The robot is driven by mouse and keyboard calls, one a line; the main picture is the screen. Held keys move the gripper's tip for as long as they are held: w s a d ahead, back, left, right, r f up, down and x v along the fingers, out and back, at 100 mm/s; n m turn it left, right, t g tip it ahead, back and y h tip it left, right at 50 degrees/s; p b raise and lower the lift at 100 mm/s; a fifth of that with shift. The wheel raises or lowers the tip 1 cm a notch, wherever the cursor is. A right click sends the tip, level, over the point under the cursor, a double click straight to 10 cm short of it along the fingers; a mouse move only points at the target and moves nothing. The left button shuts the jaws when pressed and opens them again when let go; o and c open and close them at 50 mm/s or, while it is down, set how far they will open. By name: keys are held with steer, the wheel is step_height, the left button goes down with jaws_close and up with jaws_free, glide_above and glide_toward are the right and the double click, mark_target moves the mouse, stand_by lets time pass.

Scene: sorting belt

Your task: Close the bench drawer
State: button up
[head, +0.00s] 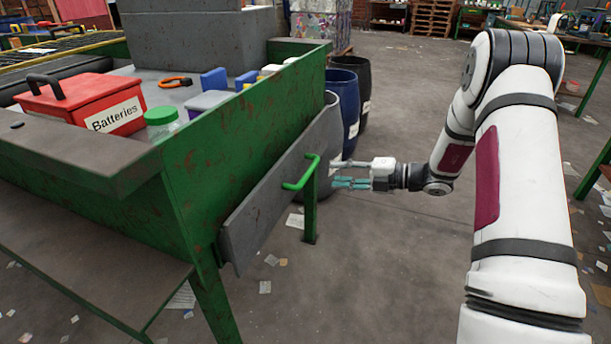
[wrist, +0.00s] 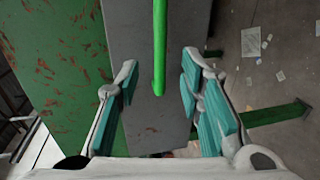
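The bench drawer shows as a long grey front panel (head: 262,198) on the side of the green bench (head: 235,125). It looks close to the bench side; I cannot tell how wide any gap is. Its green bar handle (head: 303,178) sticks out from the panel. My gripper (head: 336,182) is just right of the handle, its teal-padded fingers pointing at the panel, apparently not touching it. In the wrist view my gripper (wrist: 159,78) is open and empty. The green handle (wrist: 159,50) lines up between the two fingers, with the grey drawer front (wrist: 135,30) behind.
A red batteries box (head: 75,108), a jar with a green lid (head: 162,120) and other items stand on the bench top. Blue and dark barrels (head: 345,100) stand behind the drawer. A green bench leg (head: 310,215) is below the handle. Paper scraps litter the open floor.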

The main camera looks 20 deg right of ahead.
mark_target(308, 170)
steer(key=b+x, duration=0.2)
steer(key=x, duration=0.7)
steer(key=shift+w+a+b, duration=0.2)
steer(key=shift+a+b, duration=0.1)
steer(key=shift+b, duration=0.1)
jaws_close()
